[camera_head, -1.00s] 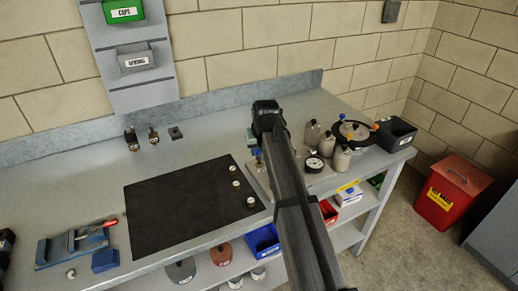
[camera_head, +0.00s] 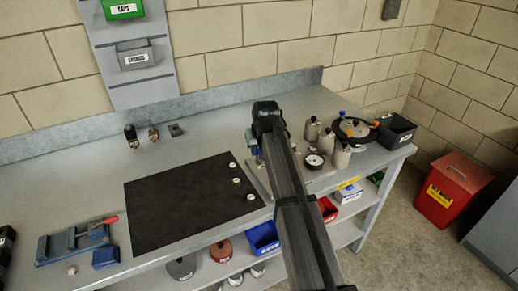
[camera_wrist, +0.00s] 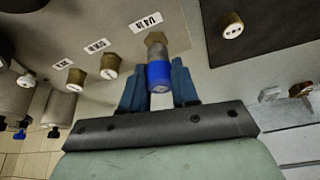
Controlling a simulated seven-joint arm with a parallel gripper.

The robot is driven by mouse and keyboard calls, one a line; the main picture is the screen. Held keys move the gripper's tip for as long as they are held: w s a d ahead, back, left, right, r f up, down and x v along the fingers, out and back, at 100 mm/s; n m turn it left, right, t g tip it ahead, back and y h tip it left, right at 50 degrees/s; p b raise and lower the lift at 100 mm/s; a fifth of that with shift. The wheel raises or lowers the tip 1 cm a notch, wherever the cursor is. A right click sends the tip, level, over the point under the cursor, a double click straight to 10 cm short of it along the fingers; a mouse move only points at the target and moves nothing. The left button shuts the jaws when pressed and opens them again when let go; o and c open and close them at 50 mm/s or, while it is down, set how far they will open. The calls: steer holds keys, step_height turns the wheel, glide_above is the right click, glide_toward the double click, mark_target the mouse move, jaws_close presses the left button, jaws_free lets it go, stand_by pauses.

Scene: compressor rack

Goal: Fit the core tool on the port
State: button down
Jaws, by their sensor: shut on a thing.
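My gripper (camera_wrist: 158,88) is shut on the core tool (camera_wrist: 158,75), a blue piece with a grey metal body, held between two blue fingers in the wrist view. Its far end meets a brass hex fitting (camera_wrist: 155,38), the port beside the 1/4 label (camera_wrist: 146,22). The tool looks in line with this port and touching or very close to it; I cannot tell whether it is seated. In the head view my gripper (camera_head: 254,152) is over the plate at the mat's right, and my arm hides most of the tool.
Two more labelled brass fittings (camera_wrist: 109,66) (camera_wrist: 76,78) stand beside the port.

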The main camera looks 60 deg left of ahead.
steer(key=shift+f, duration=0.55)
steer(key=c, duration=0.8)
jaws_free()
steer(key=shift+o, duration=0.4)
steer(key=o, duration=0.3)
steer(key=shift+o, duration=0.2)
steer(key=shift+r, duration=0.2)
steer(key=shift+r, duration=3.35)
